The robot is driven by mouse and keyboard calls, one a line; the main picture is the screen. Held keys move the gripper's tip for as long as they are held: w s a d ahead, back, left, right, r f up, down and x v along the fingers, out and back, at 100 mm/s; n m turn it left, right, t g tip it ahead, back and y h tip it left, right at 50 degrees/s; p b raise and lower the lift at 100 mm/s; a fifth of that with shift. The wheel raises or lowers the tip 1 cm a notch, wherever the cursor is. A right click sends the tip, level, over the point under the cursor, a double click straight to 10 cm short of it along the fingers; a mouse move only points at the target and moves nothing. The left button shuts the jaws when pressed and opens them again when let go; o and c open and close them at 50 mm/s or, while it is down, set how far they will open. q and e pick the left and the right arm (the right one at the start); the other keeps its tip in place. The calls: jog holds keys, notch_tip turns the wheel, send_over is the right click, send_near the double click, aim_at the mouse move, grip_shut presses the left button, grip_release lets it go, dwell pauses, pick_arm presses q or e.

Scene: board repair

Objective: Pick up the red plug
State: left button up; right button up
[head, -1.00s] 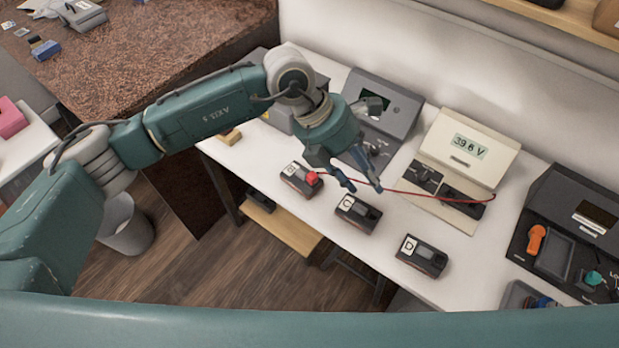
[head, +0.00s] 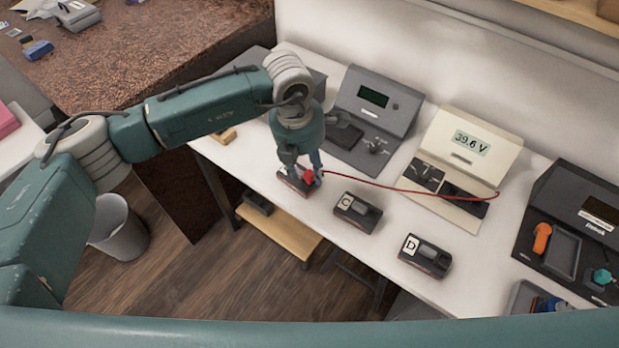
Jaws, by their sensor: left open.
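The red plug (head: 309,177) sits on the labelled battery block (head: 292,187) at the left of the row on the white table. A red cable (head: 400,190) runs from the plug to the beige meter (head: 462,150), which reads about 39.6 V. My left gripper (head: 304,176) is open, pointing down right at the plug, with fingers around or beside it; I cannot tell which. The gripper partly hides the block and its label. My right gripper is not in view.
Blocks C (head: 357,212) and D (head: 424,256) stand to the right on the white table (head: 320,240). A dark grey device (head: 375,110) stands behind, and a black station (head: 570,235) is at the right. A grey bin (head: 120,230) is on the floor.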

aim_at(309, 174)
pick_arm(q)
notch_tip(309, 174, down, 2)
jog(key=shift+d+f+b, duration=0.1)
jog(key=shift+b, duration=0.25)
jog(key=shift+w+d+f, duration=0.1)
jog(key=shift+w+f, duration=0.1)
jog(key=shift+f, duration=0.05)
jog(key=shift+c, duration=0.7)
jog(key=c, duration=0.8)
jog(key=shift+c, duration=0.2)
jog(key=shift+r, duration=0.2)
notch_tip(309, 174, up, 20)
jog(key=p, duration=0.8)
jog(key=shift+f+p, duration=0.1)
jog(key=shift+p, duration=0.2)
